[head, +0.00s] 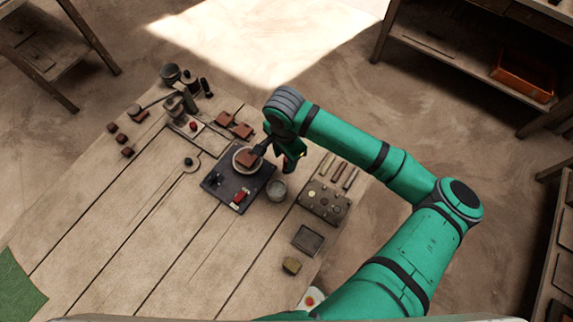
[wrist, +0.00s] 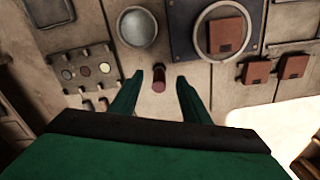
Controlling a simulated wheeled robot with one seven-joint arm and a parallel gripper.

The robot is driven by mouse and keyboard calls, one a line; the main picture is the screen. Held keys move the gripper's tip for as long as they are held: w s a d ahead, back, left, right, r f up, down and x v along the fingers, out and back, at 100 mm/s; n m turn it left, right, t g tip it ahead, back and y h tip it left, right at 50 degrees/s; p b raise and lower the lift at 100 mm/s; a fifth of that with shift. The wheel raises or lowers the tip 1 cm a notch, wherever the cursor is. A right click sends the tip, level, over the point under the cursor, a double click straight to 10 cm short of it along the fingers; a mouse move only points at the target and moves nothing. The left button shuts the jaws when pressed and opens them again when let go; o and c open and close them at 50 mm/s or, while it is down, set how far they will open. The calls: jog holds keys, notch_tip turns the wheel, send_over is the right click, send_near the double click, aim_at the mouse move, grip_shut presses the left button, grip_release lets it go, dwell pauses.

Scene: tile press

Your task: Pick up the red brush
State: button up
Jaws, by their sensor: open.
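The red brush (wrist: 158,78) shows in the wrist view as a short dark-red cylinder with a darker end, on the pale tabletop. My gripper (wrist: 160,78) is open, with its green fingers on either side of the brush and a gap to it on both sides. I cannot tell whether the fingertips are at its height. In the head view a dark-red piece, likely the brush (head: 289,165), shows beside my gripper (head: 294,158) near the table's far right edge, partly hidden by my arm.
A round grey cup (wrist: 137,28) stands close to the brush. A dark press plate (head: 216,186) with a ring and brown tile lies left of it. A palette tray (head: 325,203) is to the right. The table's left middle is mostly clear.

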aim_at(286, 167)
jog(key=shift+w+d+f, duration=0.1)
jog(key=shift+d+f, duration=0.05)
jog(key=shift+f, duration=3.15)
jog(key=shift+c, duration=0.4)
grip_shut()
